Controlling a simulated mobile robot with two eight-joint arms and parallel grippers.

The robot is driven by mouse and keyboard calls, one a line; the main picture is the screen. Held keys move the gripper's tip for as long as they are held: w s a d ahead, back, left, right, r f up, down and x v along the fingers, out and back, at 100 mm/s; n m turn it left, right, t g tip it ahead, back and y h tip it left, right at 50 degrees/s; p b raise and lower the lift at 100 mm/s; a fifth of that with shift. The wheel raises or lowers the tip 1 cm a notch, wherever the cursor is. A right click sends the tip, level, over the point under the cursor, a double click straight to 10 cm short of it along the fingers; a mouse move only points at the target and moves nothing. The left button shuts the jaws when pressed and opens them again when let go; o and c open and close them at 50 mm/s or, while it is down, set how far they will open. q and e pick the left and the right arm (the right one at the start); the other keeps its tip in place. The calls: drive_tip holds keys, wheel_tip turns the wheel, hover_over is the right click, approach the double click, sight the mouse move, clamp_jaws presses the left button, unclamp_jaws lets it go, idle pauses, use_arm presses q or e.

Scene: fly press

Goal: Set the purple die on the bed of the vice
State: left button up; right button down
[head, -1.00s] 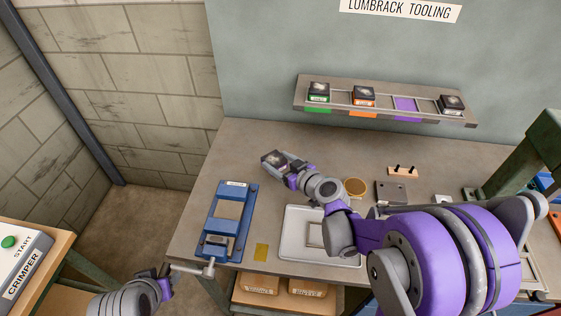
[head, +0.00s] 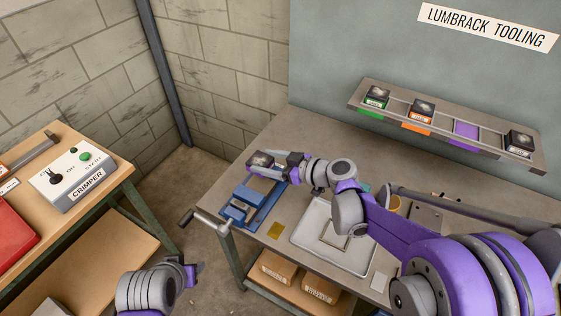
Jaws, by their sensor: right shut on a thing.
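My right gripper (head: 278,163) is shut on a dark block-shaped die (head: 260,160) with a pale patch on top. Its colour label is hard to make out; the purple slot (head: 466,133) on the wall shelf is empty. The blue vice (head: 239,213) sits at the left end of the workbench. The held die appears over the vice's far end and, with the gripper, hides part of the bed. I cannot tell how high it is above it. My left gripper (head: 193,270) is low at the bottom left, away from the bench; its jaws are unclear.
The shelf (head: 355,97) holds green-labelled, orange-labelled and other dies. A crimper (head: 78,177) stands on a left table.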

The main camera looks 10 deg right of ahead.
drive_tip(key=shift+s+a+r, duration=0.1)
drive_tip(key=shift+s+a, duration=0.05)
drive_tip(key=shift+a, duration=0.2)
drive_tip(key=shift+a+f+b, duration=0.1)
drive_tip(key=shift+f+b, duration=0.25)
drive_tip(key=shift+f, duration=0.25)
drive_tip(key=shift+f+b, duration=1.05)
drive_tip(key=shift+f, duration=0.75)
use_arm(q)
wheel_tip(320, 180, down, 6)
drive_tip(key=s+b, duration=0.1)
drive_tip(key=s, duration=0.1)
drive_tip(key=shift+s+r+g, duration=0.25)
drive_tip(key=shift+s+g, duration=0.05)
use_arm(e)
drive_tip(key=shift+f, duration=0.95)
use_arm(q)
drive_tip(key=shift+f, duration=0.2)
use_arm(e)
drive_tip(key=shift+f, duration=0.5)
unclamp_jaws()
